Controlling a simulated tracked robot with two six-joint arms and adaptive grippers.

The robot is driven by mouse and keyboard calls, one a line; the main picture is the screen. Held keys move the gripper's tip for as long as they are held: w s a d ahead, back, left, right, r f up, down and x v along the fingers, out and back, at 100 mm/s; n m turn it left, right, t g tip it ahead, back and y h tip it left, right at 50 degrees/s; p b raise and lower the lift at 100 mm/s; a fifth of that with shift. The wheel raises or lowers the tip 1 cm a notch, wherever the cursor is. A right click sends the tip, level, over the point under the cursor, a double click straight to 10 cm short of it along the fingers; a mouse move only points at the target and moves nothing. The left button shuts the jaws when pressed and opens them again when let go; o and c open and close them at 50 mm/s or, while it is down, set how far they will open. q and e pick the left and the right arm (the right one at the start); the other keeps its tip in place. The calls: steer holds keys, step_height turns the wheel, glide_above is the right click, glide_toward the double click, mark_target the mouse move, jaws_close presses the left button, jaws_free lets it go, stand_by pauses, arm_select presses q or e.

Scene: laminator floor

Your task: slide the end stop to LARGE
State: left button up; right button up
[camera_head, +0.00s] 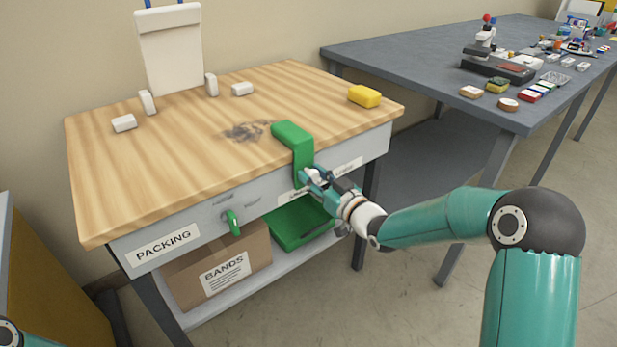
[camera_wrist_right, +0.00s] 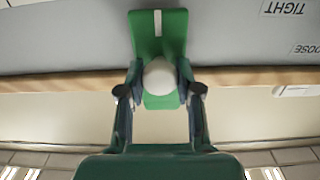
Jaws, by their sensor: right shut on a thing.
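The green end stop (camera_head: 292,140) hooks over the front edge of the packing table, its top lying on the wood and its front plate hanging down the grey apron. My right gripper (camera_head: 314,176) is at this front plate, shut on the end stop's pale round knob (camera_wrist_right: 160,77). In the right wrist view the two fingers flank the knob, and the green end stop (camera_wrist_right: 172,35) shows behind it with a white line. A white label (camera_head: 348,168) is on the apron to the right; another is partly hidden below the end stop. My left gripper is out of view.
A yellow block (camera_head: 364,96) lies on the tabletop right of the end stop. A green lever (camera_head: 233,222) is on the apron to the left. A green tray (camera_head: 290,232) and a BANDS box (camera_head: 205,262) are below. A grey table (camera_head: 400,55) stands to the right.

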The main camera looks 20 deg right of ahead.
steer(key=shift+s+a, duration=0.1)
steer(key=shift+a, duration=0.45)
jaws_close()
steer(key=shift+w+d, duration=0.2)
steer(key=shift+d, duration=0.45)
steer(key=d, duration=0.2)
steer(key=w+d, duration=0.1)
steer(key=d, duration=0.1)
steer(key=w+d, duration=0.1)
steer(key=d, duration=0.2)
steer(key=shift+w, duration=0.2)
steer(key=w+d, duration=0.1)
steer(key=d, duration=0.1)
steer(key=w+d+p, duration=0.1)
steer(key=d, duration=0.2)
steer(key=w+d+p, duration=0.1)
steer(key=d, duration=0.2)
steer(key=shift+f, duration=0.1)
steer(key=shift+d, duration=0.15)
steer(key=o, duration=1.1)
jaws_free()
